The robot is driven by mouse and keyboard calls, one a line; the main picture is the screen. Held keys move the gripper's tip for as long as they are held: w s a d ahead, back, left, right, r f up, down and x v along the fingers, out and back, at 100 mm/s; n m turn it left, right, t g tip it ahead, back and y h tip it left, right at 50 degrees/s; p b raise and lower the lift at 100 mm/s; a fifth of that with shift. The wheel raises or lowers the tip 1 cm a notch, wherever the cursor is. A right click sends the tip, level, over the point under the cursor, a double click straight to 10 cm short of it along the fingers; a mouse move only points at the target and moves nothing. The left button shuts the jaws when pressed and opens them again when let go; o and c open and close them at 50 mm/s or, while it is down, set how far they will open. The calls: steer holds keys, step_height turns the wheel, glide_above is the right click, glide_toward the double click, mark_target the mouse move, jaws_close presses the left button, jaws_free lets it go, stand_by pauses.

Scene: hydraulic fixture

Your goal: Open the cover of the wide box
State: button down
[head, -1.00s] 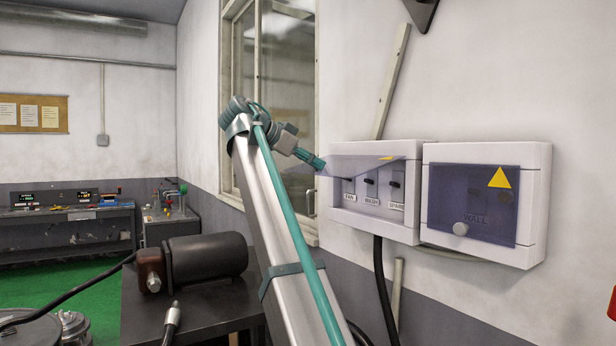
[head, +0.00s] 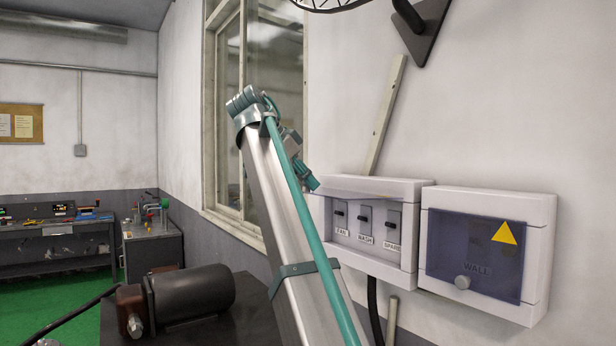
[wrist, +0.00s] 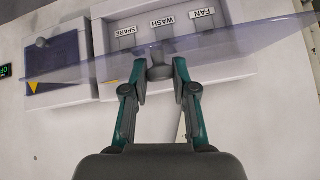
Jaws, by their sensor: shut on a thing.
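The wide box (head: 345,252) is on the wall in the head view, its FAN, WASH and SPARE switches uncovered in front. Its see-through bluish cover (wrist: 245,48) stands out from the box in the wrist view, seen at a shallow angle. In the head view the cover is hard to make out, nearly edge-on. My gripper (wrist: 160,74) is shut on the cover's grey knob (wrist: 159,62), one finger on each side. In the head view my gripper (head: 308,182) is at the box's upper left, partly hidden by my arm.
A second box (head: 541,255) labelled WALL is mounted just to the right, its tinted cover (head: 450,245) closed, with a knob and yellow triangle. A window (head: 225,130) is to the left. A dark motor (head: 190,298) sits on a table below left. A black bracket (head: 425,25) sticks out above.

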steer(key=shift+f, duration=0.15)
steer(key=c, duration=1.2)
jaws_free()
steer(key=shift+w+d, duration=0.1)
steer(key=shift+w, duration=0.05)
steer(key=shift+o, duration=1.4)
steer(key=shift+w+f, duration=0.1)
steer(key=shift+w, duration=0.05)
steer(key=shift+s, duration=0.2)
steer(key=shift+w, duration=0.1)
